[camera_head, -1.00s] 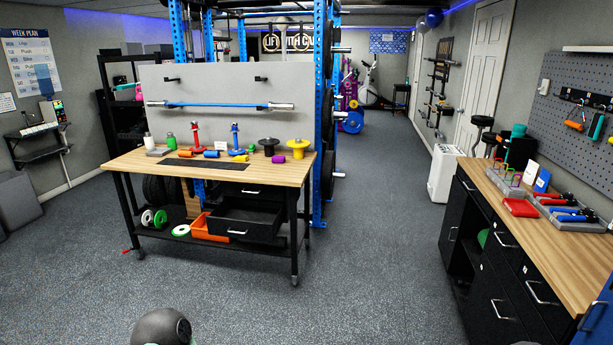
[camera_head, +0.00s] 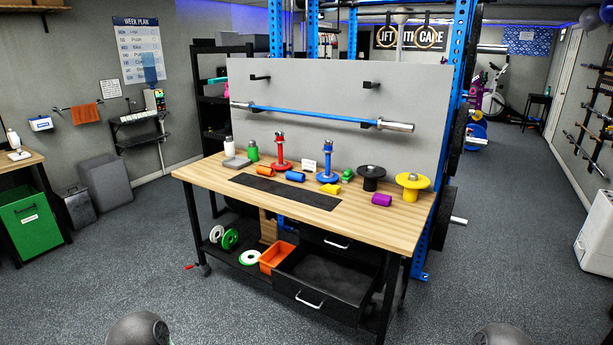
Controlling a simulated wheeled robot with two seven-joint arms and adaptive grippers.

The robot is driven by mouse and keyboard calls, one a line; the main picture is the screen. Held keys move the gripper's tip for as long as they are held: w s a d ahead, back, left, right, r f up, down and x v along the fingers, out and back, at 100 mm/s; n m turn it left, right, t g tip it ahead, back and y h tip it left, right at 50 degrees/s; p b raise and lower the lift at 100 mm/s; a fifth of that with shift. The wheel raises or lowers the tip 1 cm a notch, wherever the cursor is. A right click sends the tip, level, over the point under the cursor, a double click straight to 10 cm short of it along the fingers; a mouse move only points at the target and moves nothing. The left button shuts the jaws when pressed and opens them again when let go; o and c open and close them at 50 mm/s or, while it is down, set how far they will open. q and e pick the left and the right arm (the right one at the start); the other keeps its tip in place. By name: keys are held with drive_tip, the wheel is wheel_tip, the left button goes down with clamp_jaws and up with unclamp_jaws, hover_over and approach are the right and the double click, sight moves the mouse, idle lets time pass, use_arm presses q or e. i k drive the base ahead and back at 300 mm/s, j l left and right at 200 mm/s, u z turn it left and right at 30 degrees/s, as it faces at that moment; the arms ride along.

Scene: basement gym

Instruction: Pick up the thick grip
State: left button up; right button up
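Several short cylindrical grips lie on the wooden workbench (camera_head: 215,178). They are an orange grip (camera_head: 265,171), a blue grip (camera_head: 296,175), a yellow grip (camera_head: 331,188) and a purple grip (camera_head: 381,199). The purple one lies nearest the right end and looks about as wide as or wider than the others; I cannot tell for sure which is the thick one. A dark mat (camera_head: 285,193) lies in front of them. Neither of my grippers is in view.
A drawer (camera_head: 325,284) below is open and juts out. An orange bin (camera_head: 277,257) sits beside it. Floor in front is clear.

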sight(293, 175)
drive_tip(key=i+j, duration=0.95)
drive_tip(key=i, duration=0.15)
